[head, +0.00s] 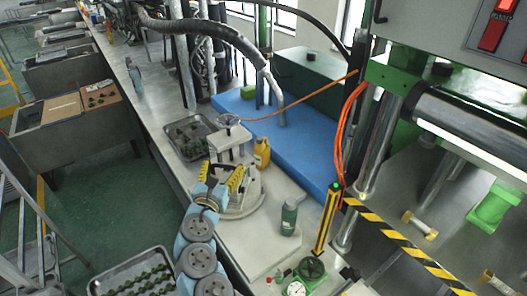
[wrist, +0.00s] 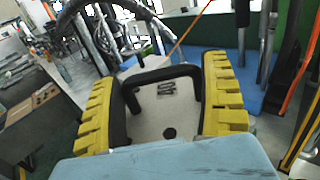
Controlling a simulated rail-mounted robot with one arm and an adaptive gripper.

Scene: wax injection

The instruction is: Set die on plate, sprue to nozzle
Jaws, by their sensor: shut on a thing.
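My gripper (head: 221,174) has its yellow ribbed fingers on both sides of a black handle (wrist: 166,74), shut on it. The handle belongs to the die (wrist: 150,118), a pale block with a dark engraved mark and a round dark hole in its top face. In the head view the die is largely hidden by my gripper. A pale plate with a rounded edge (head: 240,212) lies on the bench under my gripper. A pale stand with a round disc on top (head: 229,139) is just behind. I cannot tell whether the die touches the plate, and I cannot make out the nozzle.
A tray of dark green parts (head: 190,152) is left of the stand. A yellow bottle (head: 262,153) and a green bottle (head: 289,217) stand to the right. A striped yellow-black post (head: 327,220) and the press lie further right. The bench front is partly clear.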

